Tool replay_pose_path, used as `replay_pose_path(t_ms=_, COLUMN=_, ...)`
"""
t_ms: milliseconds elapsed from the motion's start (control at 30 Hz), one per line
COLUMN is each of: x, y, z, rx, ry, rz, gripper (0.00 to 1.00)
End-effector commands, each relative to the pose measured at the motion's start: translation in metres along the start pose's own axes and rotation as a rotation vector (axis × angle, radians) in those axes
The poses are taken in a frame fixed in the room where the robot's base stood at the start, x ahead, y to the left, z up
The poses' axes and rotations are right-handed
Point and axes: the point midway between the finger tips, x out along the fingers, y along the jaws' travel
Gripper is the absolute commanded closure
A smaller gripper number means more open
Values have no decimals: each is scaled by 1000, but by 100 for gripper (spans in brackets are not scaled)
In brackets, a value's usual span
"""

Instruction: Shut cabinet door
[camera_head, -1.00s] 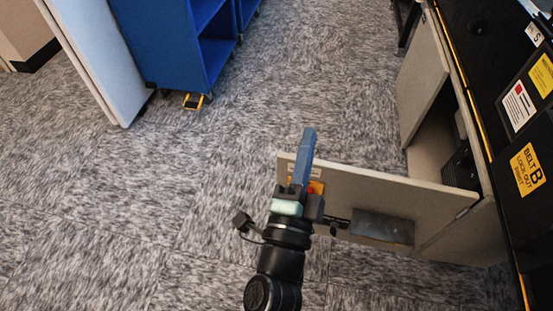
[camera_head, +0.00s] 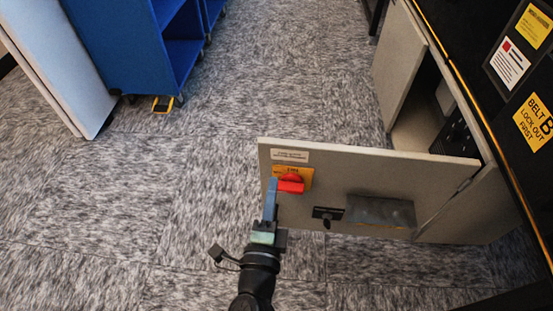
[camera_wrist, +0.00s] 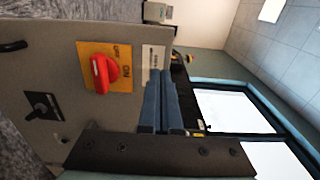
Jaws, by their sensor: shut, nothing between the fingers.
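The grey cabinet door (camera_head: 400,178) stands wide open, swung out from the cabinet (camera_head: 478,215) at the right. Its outer face carries a red rotary switch on a yellow plate (camera_head: 290,183), a black latch (camera_head: 327,214) and a grey box-shaped part (camera_head: 380,211). My gripper (camera_head: 271,184) is shut and empty, its blue fingers in front of the outer face near the free edge, left of the switch. In the wrist view the closed fingers (camera_wrist: 160,92) lie beside the door face (camera_wrist: 60,75) and red switch (camera_wrist: 105,73). I cannot tell whether they touch the door.
A second grey door (camera_head: 400,65) stands open farther back. A black machine side with warning labels (camera_head: 534,120) runs along the right. A blue shelf cart (camera_head: 135,45) and a white panel (camera_head: 60,65) stand at the far left. The carpet between is clear.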

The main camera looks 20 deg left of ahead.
Motion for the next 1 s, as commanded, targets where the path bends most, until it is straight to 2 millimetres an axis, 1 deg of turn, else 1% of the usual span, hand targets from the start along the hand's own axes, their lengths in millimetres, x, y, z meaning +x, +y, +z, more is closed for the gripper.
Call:
replay_pose_path(t_ms=33, x=11, y=-3, z=-1, rx=-1, ry=2, rz=-3, gripper=100)
replay_pose_path(t_ms=200, x=40, y=-2, z=0, rx=-1, ry=0, rz=-3, gripper=100)
replay_pose_path(t_ms=400, x=64, y=-1, z=0, rx=-2, ry=0, rz=-1, gripper=100)
replay_pose_path(t_ms=600, x=73, y=0, z=0, rx=-1, ry=0, rz=-1, gripper=100)
replay_pose_path(t_ms=1000, x=74, y=0, z=0, rx=-2, ry=1, rz=-1, gripper=100)
